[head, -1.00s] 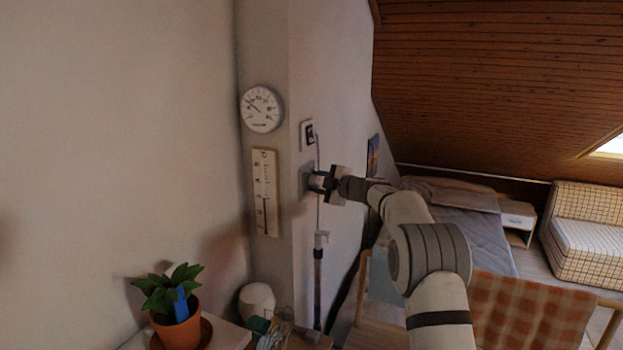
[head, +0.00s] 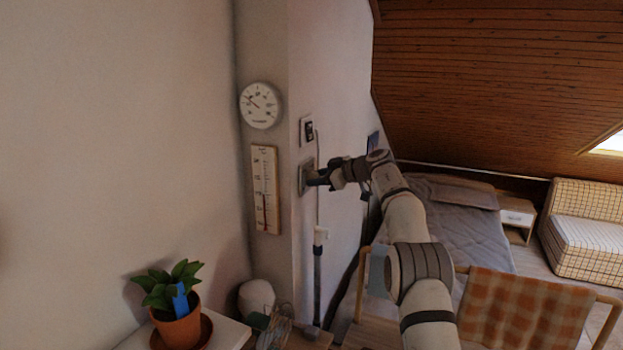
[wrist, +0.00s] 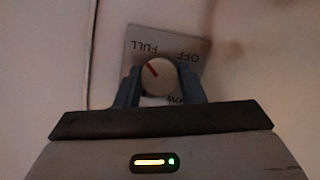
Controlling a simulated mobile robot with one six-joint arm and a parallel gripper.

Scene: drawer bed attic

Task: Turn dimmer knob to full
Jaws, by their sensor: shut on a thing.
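The dimmer's grey plate (head: 304,178) is on the side of the wall column in the head view. In the wrist view the plate (wrist: 186,42) appears upside down, with FULL at upper left, OFF at upper right and a partly hidden LOW at lower right. The round, pale knob (wrist: 162,80) has a red pointer line aimed up-left, towards FULL. My gripper (wrist: 160,84) is shut on the knob, one dark finger on each side. In the head view my gripper (head: 319,178) reaches the plate from the right and hides the knob.
A switch (head: 308,130) sits above the dimmer, and a thin cable (head: 318,205) runs down beside it. A dial gauge (head: 260,105) and a thermometer (head: 265,189) hang to the left.

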